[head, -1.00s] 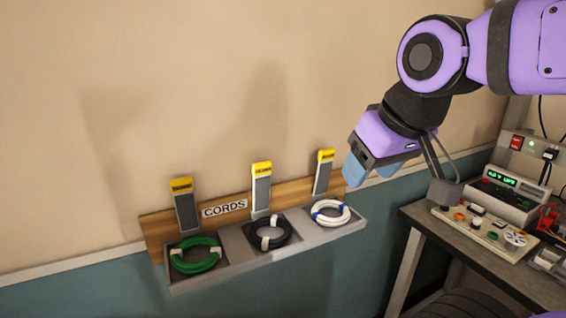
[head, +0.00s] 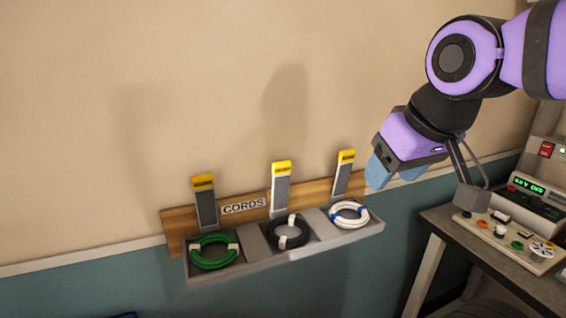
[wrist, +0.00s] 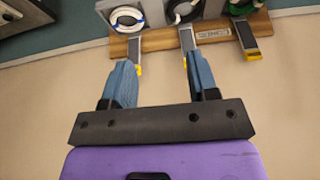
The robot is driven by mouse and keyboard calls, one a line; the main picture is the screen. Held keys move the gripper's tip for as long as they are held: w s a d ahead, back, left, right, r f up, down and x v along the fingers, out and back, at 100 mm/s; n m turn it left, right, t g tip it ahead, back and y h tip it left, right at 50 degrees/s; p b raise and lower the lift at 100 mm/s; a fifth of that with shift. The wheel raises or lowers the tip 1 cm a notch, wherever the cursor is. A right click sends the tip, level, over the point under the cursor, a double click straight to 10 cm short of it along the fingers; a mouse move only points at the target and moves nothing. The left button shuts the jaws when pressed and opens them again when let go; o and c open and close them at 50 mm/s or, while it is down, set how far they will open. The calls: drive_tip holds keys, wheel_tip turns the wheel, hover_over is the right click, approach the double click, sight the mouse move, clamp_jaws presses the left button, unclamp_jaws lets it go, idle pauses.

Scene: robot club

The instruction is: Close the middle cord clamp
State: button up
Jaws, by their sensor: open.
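The middle cord clamp (head: 280,187) is a grey lever with a yellow tip. It stands raised against the wall above the black cord coil (head: 288,232). My gripper (head: 379,172) is open and empty, to the right of the rack's right-hand clamp (head: 344,174) in the head view. In the wrist view, my gripper (wrist: 160,62) has its two blue fingers apart. The middle clamp (wrist: 188,38) shows there by the right fingertip, which partly hides it. I cannot tell whether they touch.
The left clamp (head: 205,203) is also raised, above a green coil (head: 213,252). A white coil (head: 349,215) lies in the right compartment of the grey tray (head: 290,262). A bench (head: 480,255) with electronics stands at the right. The wall above the rack is bare.

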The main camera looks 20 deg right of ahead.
drive_tip(key=o, duration=0.4)
drive_tip(key=shift+w, duration=0.15)
approach(282, 162)
drive_tip(key=w+f, duration=0.1)
drive_tip(key=shift+g, duration=0.3)
drive_tip(key=x, duration=1.1)
drive_tip(key=shift+s, duration=0.1)
drive_tip(key=c, duration=1.2)
drive_tip(key=shift+c, duration=0.3)
